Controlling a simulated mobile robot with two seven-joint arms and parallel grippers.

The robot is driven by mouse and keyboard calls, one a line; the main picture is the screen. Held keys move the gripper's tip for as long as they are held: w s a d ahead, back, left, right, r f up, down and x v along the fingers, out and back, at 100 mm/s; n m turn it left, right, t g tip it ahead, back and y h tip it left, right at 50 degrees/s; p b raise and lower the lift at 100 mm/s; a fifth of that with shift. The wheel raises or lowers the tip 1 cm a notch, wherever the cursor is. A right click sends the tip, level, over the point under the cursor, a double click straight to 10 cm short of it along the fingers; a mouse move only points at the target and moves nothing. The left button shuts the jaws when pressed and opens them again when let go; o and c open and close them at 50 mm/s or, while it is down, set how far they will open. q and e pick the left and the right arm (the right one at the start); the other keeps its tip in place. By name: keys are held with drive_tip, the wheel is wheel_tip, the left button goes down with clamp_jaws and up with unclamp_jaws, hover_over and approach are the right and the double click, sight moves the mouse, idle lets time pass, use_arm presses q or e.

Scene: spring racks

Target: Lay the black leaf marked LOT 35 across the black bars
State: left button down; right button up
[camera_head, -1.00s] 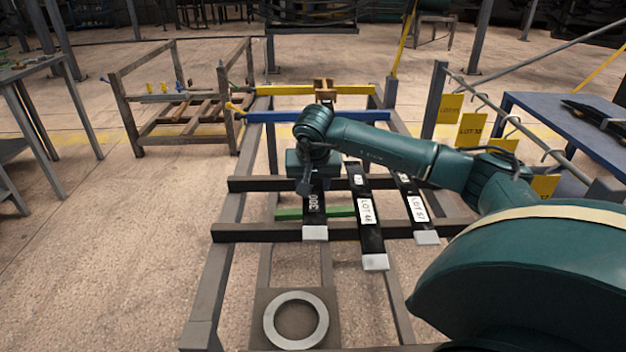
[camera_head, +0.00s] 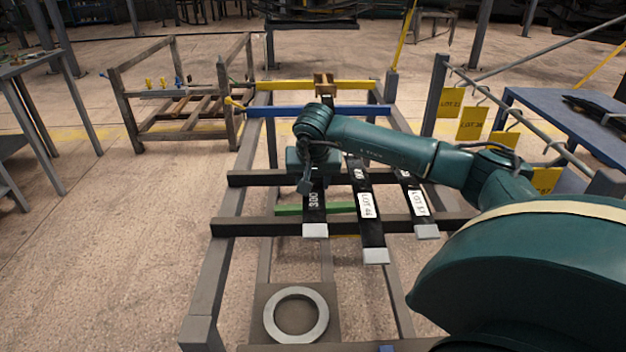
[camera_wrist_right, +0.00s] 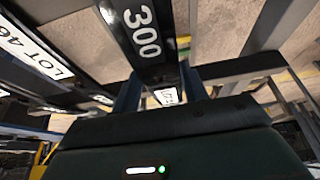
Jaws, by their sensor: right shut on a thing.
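My right gripper (camera_head: 309,180) is shut on a black leaf (camera_head: 315,212) with a grey end, marked 300. In the right wrist view the 300 leaf (camera_wrist_right: 147,35) runs between the fingers (camera_wrist_right: 163,92); its white LOT label is partly hidden and its number unreadable. The held leaf reaches over the front black bar (camera_head: 270,227) and towards the rear black bar (camera_head: 255,179); I cannot tell whether it touches them. Leaves marked LOT 46 (camera_head: 367,207) and apparently LOT 57 (camera_head: 419,205) lie across the bars to its right. My left gripper is out of view.
A blue bar (camera_head: 275,112) and a yellow bar (camera_head: 290,85) cross the rack behind. A green strip (camera_head: 288,209) lies low between the black bars. A grey ring (camera_head: 295,314) sits on a plate in front. Yellow tags (camera_head: 473,123) hang from a rail at right.

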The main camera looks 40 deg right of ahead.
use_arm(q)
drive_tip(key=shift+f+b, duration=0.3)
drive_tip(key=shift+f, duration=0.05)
use_arm(e)
drive_tip(key=shift+f, duration=0.45)
drive_tip(key=o, duration=1.1)
drive_tip(key=shift+o, duration=0.3)
drive_tip(key=shift+f, duration=0.15)
drive_tip(key=shift+v, duration=0.9)
use_arm(q)
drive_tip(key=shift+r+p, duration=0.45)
drive_tip(key=shift+p, duration=0.25)
use_arm(e)
drive_tip(key=v, duration=1.1)
drive_tip(key=shift+r, duration=0.3)
